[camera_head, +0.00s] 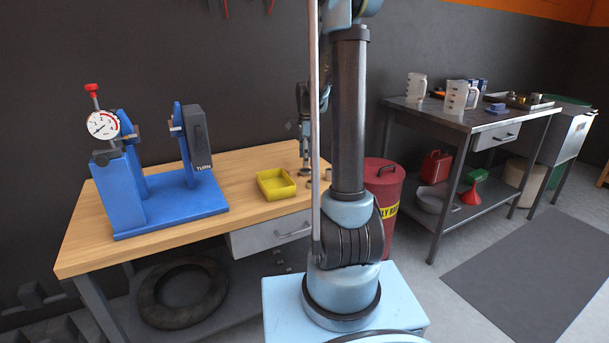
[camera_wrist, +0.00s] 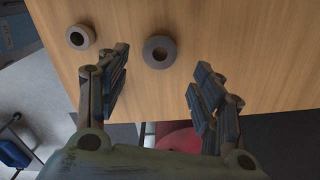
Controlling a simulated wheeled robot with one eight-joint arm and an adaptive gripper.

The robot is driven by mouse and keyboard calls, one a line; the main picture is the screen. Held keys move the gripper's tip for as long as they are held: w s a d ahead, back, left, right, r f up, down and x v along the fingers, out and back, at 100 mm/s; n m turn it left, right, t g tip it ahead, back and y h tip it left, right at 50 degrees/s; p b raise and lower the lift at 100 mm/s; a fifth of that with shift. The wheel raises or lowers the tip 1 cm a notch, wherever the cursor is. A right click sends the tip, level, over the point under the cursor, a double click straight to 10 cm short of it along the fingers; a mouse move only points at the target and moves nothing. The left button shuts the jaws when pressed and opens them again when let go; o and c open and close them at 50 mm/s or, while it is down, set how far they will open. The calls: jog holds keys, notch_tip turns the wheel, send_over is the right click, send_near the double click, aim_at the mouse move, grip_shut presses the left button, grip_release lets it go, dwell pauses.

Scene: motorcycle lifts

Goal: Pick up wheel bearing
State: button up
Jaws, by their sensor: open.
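Two small grey rings lie on the wooden bench top in the wrist view. One ring, a wheel bearing by its look (camera_wrist: 160,51), is broad with a dark round hole and lies between my fingertips, further along than the palm. The other ring (camera_wrist: 80,37) is a little smaller and lies left of my left finger. I cannot tell for certain which is the wheel bearing. My gripper (camera_wrist: 161,72) is open and empty, pointing down at the bench. In the head view my gripper (camera_head: 304,150) is over the bench's right end, partly hidden by my arm.
On the wooden bench (camera_head: 245,167), a yellow bin (camera_head: 276,184) stands left of my gripper, with a blue stand with a dial (camera_head: 118,190) further left. A red drum (camera_head: 384,200) stands right of the bench. The bench edge is close to the rings.

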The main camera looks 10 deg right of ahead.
jog(key=shift+a+f, duration=0.2)
jog(key=shift+f, duration=1.05)
jog(key=shift+a+f, duration=0.2)
jog(key=shift+f, duration=1)
jog(key=c, duration=1.2)
